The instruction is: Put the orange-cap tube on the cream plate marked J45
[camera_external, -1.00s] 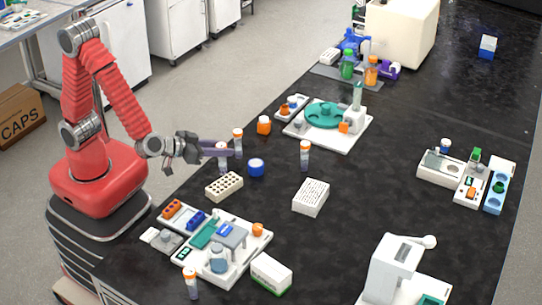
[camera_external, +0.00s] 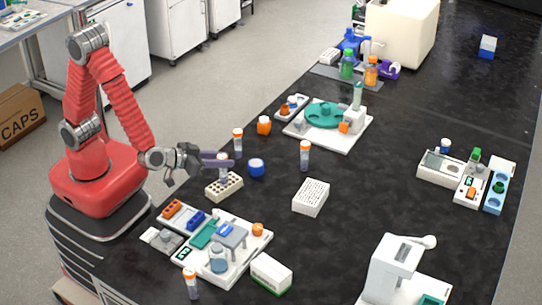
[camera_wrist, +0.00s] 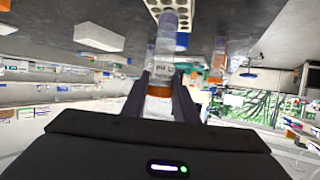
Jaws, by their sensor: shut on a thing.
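My gripper (camera_external: 226,161) is shut on an orange-cap tube (camera_external: 223,173), which is partly hidden by the jaws in the outside view. In the wrist view the clear tube (camera_wrist: 164,50) points away from my gripper (camera_wrist: 160,92), its orange cap between the fingers. The tube is just behind or over a cream plate with round holes (camera_external: 224,188); I cannot tell whether it touches it. The plate's holes also show in the wrist view (camera_wrist: 182,6). A pale plate with small wells (camera_external: 311,197) stands to the right. No J45 mark is legible on either.
Other orange-cap tubes stand behind the gripper (camera_external: 238,143), in the middle of the bench (camera_external: 305,156) and at the front edge (camera_external: 191,284). A blue-capped jar (camera_external: 256,168) is close to the right of the holed plate. A workstation (camera_external: 240,262) lies in front.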

